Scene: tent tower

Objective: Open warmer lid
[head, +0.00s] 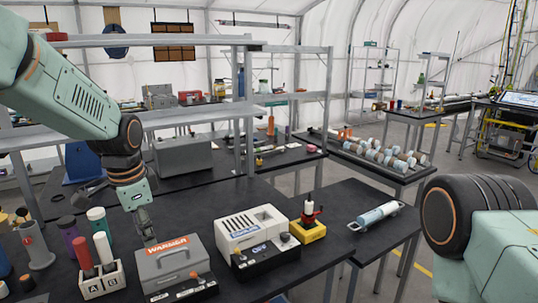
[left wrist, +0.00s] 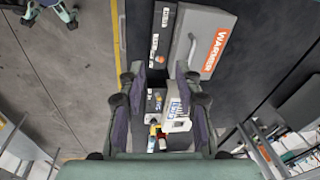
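The warmer (head: 172,262) is a grey box with an orange WARMER label and a bar handle on its lid, on the black table in front of me. Its lid looks shut. The warmer also shows at the top of the left wrist view (left wrist: 208,36), with its handle (left wrist: 192,52) beside one fingertip. My left gripper (head: 146,228) points down at the warmer's back left in the head view. In the left wrist view my left gripper (left wrist: 160,75) has its fingers apart with nothing held between them. Whether a finger touches the handle cannot be told. My right gripper is out of view.
A white device (head: 252,228) stands right of the warmer, with a yellow-based red tool (head: 309,222) beyond it. A white A/B block with tubes (head: 101,280) and several coloured bottles stand at left. A shelf frame (head: 200,115) rises behind.

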